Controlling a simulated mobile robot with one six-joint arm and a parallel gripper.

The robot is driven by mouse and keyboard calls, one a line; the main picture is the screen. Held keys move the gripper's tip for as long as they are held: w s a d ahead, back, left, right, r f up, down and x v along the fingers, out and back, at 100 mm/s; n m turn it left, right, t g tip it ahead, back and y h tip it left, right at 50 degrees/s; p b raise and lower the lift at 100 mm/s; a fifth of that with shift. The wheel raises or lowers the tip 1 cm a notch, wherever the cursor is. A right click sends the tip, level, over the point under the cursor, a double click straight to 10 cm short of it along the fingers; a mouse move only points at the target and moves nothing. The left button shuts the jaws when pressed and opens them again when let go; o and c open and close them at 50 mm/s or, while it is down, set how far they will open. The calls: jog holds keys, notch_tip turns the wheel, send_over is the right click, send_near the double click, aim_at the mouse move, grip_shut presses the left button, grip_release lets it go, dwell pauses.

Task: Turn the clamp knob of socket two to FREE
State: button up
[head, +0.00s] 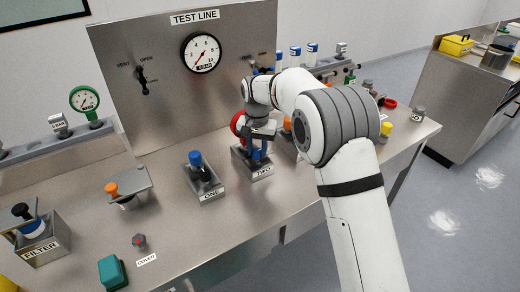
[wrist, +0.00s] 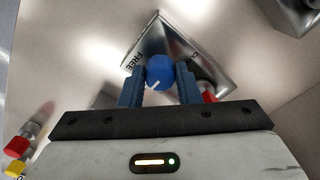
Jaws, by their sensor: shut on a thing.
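Socket two (head: 264,176) stands on the bench, with its TWO label on the front. In the wrist view its metal plate (wrist: 158,32) shows the word FREE at the left and a partly hidden word at the right. The blue clamp knob (wrist: 159,70) has a white mark pointing to the lower left of the picture. My gripper (wrist: 160,75) has its blue fingers on both sides of the knob and is shut on it. In the head view my gripper (head: 258,150) is over socket two and hides most of the knob.
Socket one (head: 208,188), with a blue-topped part (head: 195,158), stands just left. A red round part (head: 237,124) is close behind my gripper. The TEST LINE panel (head: 150,45) with a gauge (head: 202,53) rises behind. The bench front between socket one and the COVER label (head: 146,260) is clear.

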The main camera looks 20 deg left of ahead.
aim_at(258, 151)
jog(key=shift+w+r, duration=0.15)
jog(key=shift+r, duration=0.1)
jog(key=o, duration=0.7)
jog(key=shift+c, duration=0.2)
jog(key=o, duration=0.3)
jog(key=shift+f, duration=0.2)
jog(key=shift+r+b, duration=0.4)
jog(key=shift+r, duration=3.5)
